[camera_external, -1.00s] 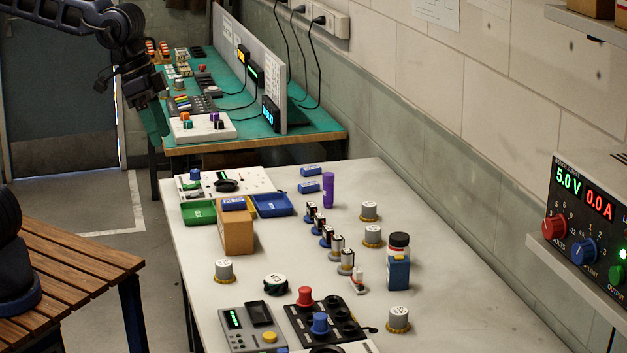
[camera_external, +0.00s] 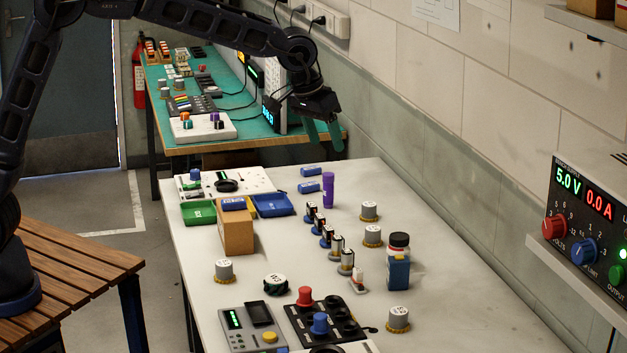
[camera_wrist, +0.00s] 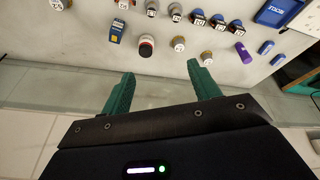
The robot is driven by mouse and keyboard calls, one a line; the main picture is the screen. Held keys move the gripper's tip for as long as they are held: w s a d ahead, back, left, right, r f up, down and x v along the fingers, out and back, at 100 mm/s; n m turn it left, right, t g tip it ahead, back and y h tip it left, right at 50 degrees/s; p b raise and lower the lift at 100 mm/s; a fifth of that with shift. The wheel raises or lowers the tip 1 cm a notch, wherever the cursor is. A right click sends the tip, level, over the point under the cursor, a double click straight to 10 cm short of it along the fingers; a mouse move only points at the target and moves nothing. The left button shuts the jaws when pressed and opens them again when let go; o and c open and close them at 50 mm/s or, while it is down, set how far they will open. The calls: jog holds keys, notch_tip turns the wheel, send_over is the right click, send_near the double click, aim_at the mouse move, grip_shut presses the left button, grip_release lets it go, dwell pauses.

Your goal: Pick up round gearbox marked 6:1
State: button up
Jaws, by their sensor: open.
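Several round grey gearboxes with yellowish bases stand on the white bench: one at the front left (camera_external: 224,270), one at the front right (camera_external: 398,319), and two near the wall side, a nearer one (camera_external: 373,236) and a farther one (camera_external: 370,211). Their top markings are too small to read, so I cannot tell which is 6:1. The wall-side pair also shows in the wrist view (camera_wrist: 179,44) (camera_wrist: 207,57). My gripper (camera_external: 323,134) is open and empty, raised above the far end of the bench. Its green fingers (camera_wrist: 161,70) are spread and apart from everything.
A row of small motors (camera_external: 336,245), a purple cylinder (camera_external: 328,190) and a cardboard box (camera_external: 237,235) stand mid-bench. The bench's right side is fairly clear. The wall borders it.

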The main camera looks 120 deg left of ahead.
jog(key=a+f+n+g, duration=0.1)
jog(key=a+f, duration=0.3)
jog(key=a, duration=0.3)
jog(key=a+f+n, duration=0.1)
jog(key=a+f, duration=0.3)
jog(key=a, duration=0.3)
jog(key=n+g+y, duration=0.1)
jog(key=n, duration=0.2)
send_near(369, 204)
jog(key=x, duration=1)
jog(key=shift+a+f, duration=0.1)
jog(key=shift+f, duration=0.05)
jog(key=c, duration=1)
